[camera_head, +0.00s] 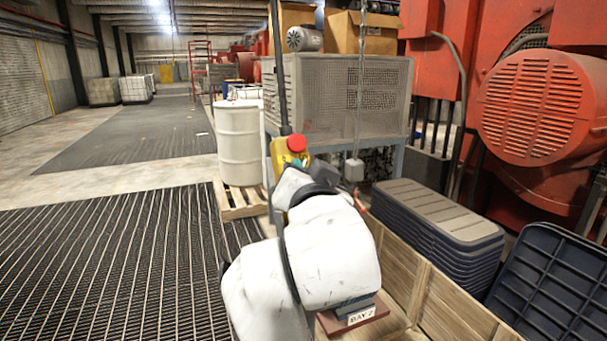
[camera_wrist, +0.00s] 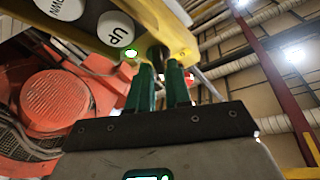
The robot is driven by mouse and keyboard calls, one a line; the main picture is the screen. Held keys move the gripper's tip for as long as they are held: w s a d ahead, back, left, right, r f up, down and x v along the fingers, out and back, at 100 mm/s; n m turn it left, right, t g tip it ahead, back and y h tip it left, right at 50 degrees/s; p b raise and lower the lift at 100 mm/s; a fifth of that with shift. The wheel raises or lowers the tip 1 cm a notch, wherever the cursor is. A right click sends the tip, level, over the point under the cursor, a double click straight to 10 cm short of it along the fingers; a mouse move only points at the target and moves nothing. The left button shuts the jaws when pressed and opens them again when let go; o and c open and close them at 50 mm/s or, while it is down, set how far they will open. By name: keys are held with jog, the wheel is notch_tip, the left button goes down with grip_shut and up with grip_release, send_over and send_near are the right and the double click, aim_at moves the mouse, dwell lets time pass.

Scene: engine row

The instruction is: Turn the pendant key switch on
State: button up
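The yellow pendant (camera_head: 283,153) with a red button (camera_head: 296,143) hangs at the end of a dark pole in the head view, just beyond my arm. In the wrist view, the pendant (camera_wrist: 181,38) fills the top, with white round buttons, one marked UP (camera_wrist: 116,29), and a lit green lamp (camera_wrist: 130,53). The dark key switch (camera_wrist: 157,56) is partly hidden behind my fingertips. My gripper (camera_wrist: 161,68) has its two green fingers close together, one either side of the dark key switch. I cannot tell whether they press on it.
A white drum (camera_head: 240,145) stands on a wooden pallet (camera_head: 236,203) left of the pendant. A grey mesh cabinet (camera_head: 385,85) is behind it. A wooden crate (camera_head: 430,297), stacked dark lids (camera_head: 440,222) and red machinery (camera_head: 535,105) are at right. The grated floor (camera_head: 105,260) at left is clear.

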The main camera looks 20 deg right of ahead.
jog(key=shift+o, duration=1.4)
jog(key=b+v, duration=0.1)
jog(key=v, duration=0.9)
jog(key=shift+s+b, duration=0.3)
jog(key=shift+s, duration=0.1)
jog(key=shift+a, duration=0.1)
